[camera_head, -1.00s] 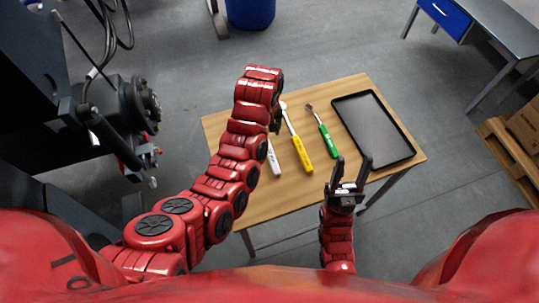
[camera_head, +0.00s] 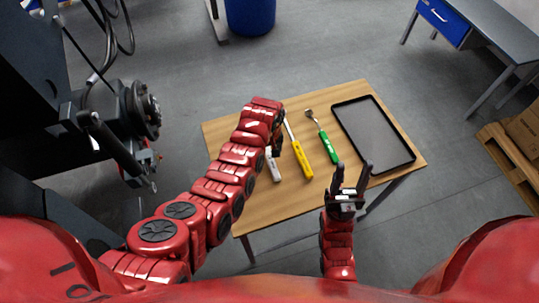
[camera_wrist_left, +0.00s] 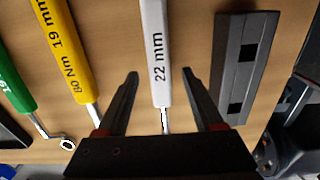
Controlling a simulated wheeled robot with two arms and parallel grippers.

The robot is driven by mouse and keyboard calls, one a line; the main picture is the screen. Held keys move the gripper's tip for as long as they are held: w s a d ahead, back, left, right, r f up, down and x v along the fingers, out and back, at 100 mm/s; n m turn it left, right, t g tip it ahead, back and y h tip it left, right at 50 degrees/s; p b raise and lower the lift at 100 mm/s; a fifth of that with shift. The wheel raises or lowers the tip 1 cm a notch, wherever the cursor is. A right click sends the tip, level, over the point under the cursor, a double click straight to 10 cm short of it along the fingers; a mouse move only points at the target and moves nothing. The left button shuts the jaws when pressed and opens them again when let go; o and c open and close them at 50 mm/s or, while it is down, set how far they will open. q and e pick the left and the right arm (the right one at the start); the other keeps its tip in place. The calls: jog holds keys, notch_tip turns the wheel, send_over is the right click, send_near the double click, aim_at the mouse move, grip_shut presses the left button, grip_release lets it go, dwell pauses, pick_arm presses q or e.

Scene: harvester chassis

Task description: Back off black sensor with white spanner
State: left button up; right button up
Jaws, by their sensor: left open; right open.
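The white spanner (camera_head: 273,165), marked 22 mm, lies on the wooden table, partly hidden by my left arm in the head view. In the left wrist view its white handle (camera_wrist_left: 154,55) runs down between the fingers of my left gripper (camera_wrist_left: 160,74). That gripper (camera_head: 276,143) is open and low over the spanner, with a finger on each side.
A yellow spanner (camera_head: 301,160) and a green spanner (camera_head: 327,148) lie right of the white one. A black tray (camera_head: 338,108) is at the table's right. A dark grey bar (camera_wrist_left: 246,60) lies beside the white spanner in the left wrist view. Wood (camera_head: 300,200) in front is clear.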

pick_arm(q)
jog(key=shift+f, duration=0.1)
grip_shut()
dwell(0.3)
dwell(1.1)
